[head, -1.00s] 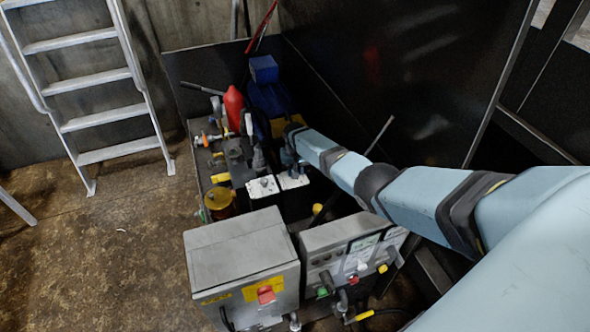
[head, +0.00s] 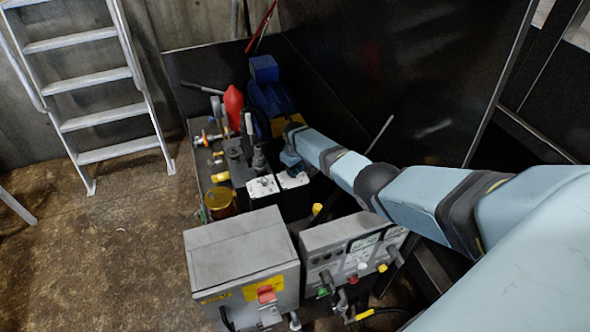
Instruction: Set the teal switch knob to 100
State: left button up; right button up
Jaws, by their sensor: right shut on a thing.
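My right arm comes in from the right, and its gripper (head: 293,168) is at the white-faced boxes in the middle of the machine. It points down just above the right-hand white face (head: 294,181). The fingers are small and partly hidden by my wrist. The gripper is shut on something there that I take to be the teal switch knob. The knob itself is hidden, so its setting and scale cannot be read. My left gripper is not in view.
A grey cabinet (head: 240,243) with a red switch and a control panel (head: 345,252) stand in front. A red bottle-shaped part (head: 233,105), a blue unit (head: 268,92) and an amber cup (head: 220,202) are behind. A dark wall is at right. Open floor and a ladder (head: 100,85) are at left.

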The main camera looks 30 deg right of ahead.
dwell(0.3)
jog(key=o, duration=0.9)
notch_tip(320, 180, up, 5)
jog(key=shift+f+p, duration=0.15)
jog(key=shift+p, duration=0.8)
notch_tip(320, 180, up, 9)
jog(key=p, duration=0.1)
